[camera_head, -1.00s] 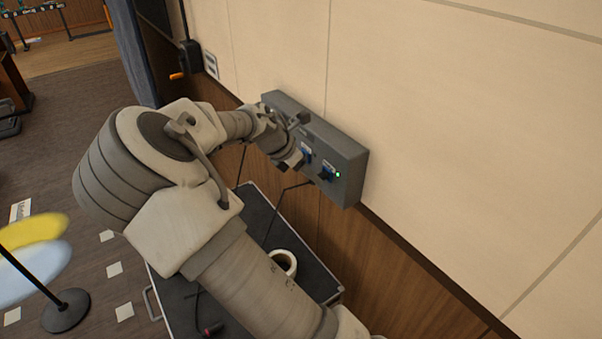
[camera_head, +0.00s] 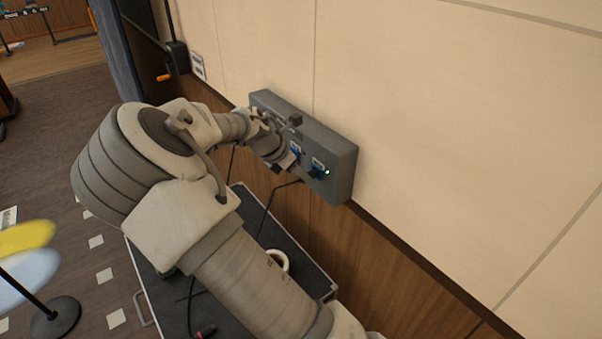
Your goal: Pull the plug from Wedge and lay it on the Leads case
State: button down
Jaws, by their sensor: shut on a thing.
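The grey socket box (camera_head: 343,172) is fixed to the wall. Its front carries blue sockets; one (camera_head: 317,170) at the right end has a dark plug in it, beside a green light (camera_head: 327,172). My gripper (camera_head: 287,163) is at the box's front, left of that socket, and is shut on a plug. The fingers and held plug are mostly hidden behind my wrist. I cannot read the socket labels, nor tell whether the held plug is still seated. The black case (camera_head: 297,270) with metal edges stands below, partly covered by my arm.
On the case are a white ring-shaped roll (camera_head: 280,261) and a dark cable end with a red tip (camera_head: 205,332). Dark cables hang from the box. A round-based stand (camera_head: 55,313) is at lower left. An orange-handled wall fitting (camera_head: 165,77) is farther back.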

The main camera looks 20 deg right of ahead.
jog(key=shift+a, duration=0.2)
dwell(0.3)
jog(key=a, duration=0.1)
jog(key=s+a+p, duration=0.2)
jog(key=a, duration=0.1)
dwell(0.7)
